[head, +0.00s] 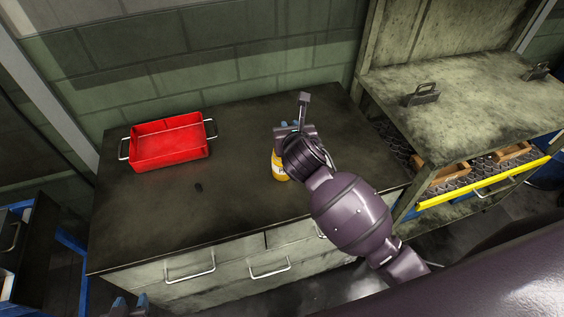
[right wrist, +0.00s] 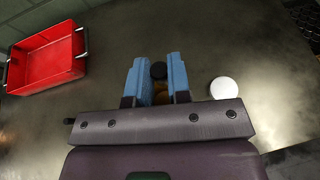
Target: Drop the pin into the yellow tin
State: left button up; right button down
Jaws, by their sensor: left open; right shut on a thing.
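The yellow tin (head: 279,172) stands on the dark bench top, partly hidden by my right arm in the head view. My right gripper (head: 291,126) is just above and beside it in that view. In the right wrist view my right gripper (right wrist: 159,72) is shut on a dark, round-ended thing, the pin (right wrist: 158,71). A yellow-brown patch shows below it between the fingers; I cannot tell whether it is the tin. My left gripper (head: 131,303) is open and empty at the bottom left, in front of the bench.
A red tray (head: 170,142) with handles stands at the back left of the bench. A white disc (right wrist: 223,88) is right of my fingers. A shelf unit (head: 460,100) stands at the right. The bench's front left is clear.

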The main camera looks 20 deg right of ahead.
jog(key=shift+f, duration=0.5)
jog(key=c, duration=1)
grip_release()
jog(key=shift+s, duration=0.1)
jog(key=v, duration=1)
jog(key=shift+s+a+r, duration=0.1)
jog(key=shift+s+r, duration=0.05)
jog(key=shift+s, duration=0.15)
